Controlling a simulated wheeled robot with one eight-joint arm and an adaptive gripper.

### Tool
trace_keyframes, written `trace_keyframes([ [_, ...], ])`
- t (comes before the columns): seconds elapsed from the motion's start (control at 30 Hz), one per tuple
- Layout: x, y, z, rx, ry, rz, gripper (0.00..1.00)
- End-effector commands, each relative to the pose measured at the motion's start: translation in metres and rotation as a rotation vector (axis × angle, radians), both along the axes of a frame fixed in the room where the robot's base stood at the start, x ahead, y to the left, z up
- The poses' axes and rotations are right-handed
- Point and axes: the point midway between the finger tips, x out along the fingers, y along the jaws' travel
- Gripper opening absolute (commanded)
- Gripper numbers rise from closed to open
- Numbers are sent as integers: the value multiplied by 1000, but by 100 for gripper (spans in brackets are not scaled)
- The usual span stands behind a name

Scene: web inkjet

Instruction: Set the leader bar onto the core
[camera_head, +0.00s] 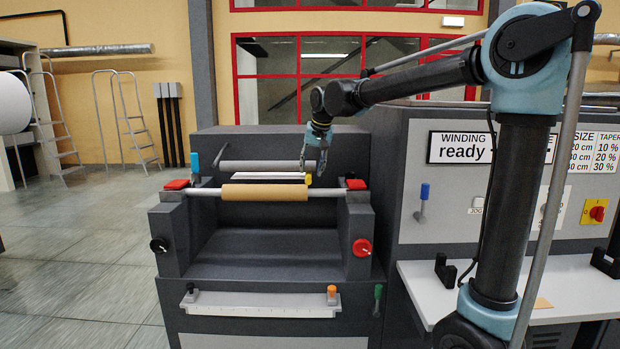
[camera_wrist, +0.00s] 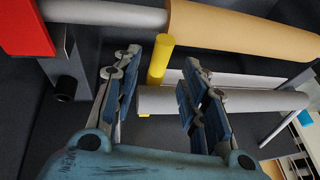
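The core (camera_head: 265,192) is a brown cardboard tube on a grey shaft across the machine's front; it also shows at upper right in the wrist view (camera_wrist: 240,25). A thin white bar (camera_head: 262,175), apparently the leader bar, lies just behind it. A yellow cylindrical grip (camera_head: 308,178) is at the bar's right end. My gripper (camera_head: 313,172) is over that end. In the wrist view my gripper (camera_wrist: 160,95) is open, with the yellow grip (camera_wrist: 160,58) in the gap between the fingers, gaps on both sides. My right finger partly hides the white bar (camera_wrist: 235,79).
A grey roller (camera_head: 255,166) runs behind the white bar. Red blocks sit at the shaft's left (camera_head: 177,184) and right (camera_head: 356,184) ends. A blue lever (camera_head: 195,163) stands at left. A white ruled ledge (camera_head: 260,304) is below. The trough under the core looks empty.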

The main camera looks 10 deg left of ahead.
Motion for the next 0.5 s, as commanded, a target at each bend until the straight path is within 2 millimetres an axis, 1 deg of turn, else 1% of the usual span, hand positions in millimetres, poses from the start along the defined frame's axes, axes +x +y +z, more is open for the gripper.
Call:
trace_keyframes([
  [0.03, 3, 2, -8, 0, 0, 0, 40],
  [0.1, 6, 5, -17, 0, 0, 0, 40],
  [0.2, 10, 8, -28, 0, 0, 0, 40],
  [0.33, 13, 11, -37, 0, 0, 0, 40],
  [0.5, 15, 12, -41, 0, 0, 0, 40],
])
